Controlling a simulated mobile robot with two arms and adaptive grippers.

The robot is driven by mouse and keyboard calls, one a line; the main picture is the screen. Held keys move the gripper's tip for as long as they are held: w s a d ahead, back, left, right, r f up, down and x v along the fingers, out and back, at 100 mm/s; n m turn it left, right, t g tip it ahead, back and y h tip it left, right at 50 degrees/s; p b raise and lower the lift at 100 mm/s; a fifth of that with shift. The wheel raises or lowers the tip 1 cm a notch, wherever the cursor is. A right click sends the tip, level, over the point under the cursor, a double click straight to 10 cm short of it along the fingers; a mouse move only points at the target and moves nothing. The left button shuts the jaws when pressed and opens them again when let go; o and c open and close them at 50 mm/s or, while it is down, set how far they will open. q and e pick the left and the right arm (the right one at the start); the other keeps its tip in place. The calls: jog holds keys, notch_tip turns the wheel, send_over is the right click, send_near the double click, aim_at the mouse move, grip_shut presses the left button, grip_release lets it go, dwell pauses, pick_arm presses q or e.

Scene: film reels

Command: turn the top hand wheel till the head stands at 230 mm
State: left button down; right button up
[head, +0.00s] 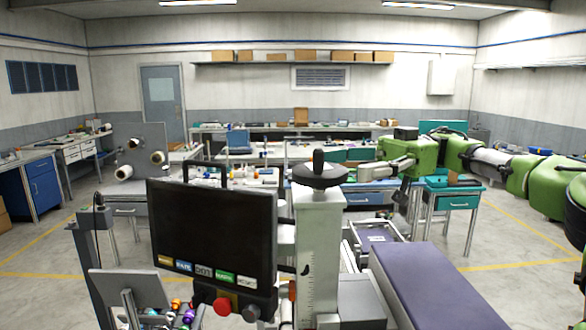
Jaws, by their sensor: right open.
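The dark hand wheel (319,173), with an upright knob on it, sits on top of a pale grey column (319,235) in the middle of the head view. My right gripper (385,172) is at the end of the green arm from the right. It is open, to the right of the wheel and apart from it, with nothing seen between its fingers. My left gripper is not in view.
A black screen (212,235) with coloured buttons and a red knob (222,307) stands left of the column. A purple padded bench (430,285) lies to its right. Workbenches with clutter and a teal drawer table (453,200) stand behind. Open floor shows at the far right.

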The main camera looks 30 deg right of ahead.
aim_at(295, 172)
jog(key=a+p, duration=0.1)
jog(key=a, duration=0.4)
jog(key=w+a+p, duration=0.1)
jog(key=a, duration=0.2)
jog(key=shift+a+p, duration=0.3)
jog(key=shift+a, duration=0.05)
jog(key=shift+w+a, duration=0.2)
jog(key=shift+a, duration=0.45)
jog(key=shift+f, duration=0.1)
jog(key=c, duration=0.9)
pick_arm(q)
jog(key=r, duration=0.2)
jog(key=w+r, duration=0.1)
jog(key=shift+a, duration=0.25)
pick_arm(e)
jog(key=shift+c, duration=0.6)
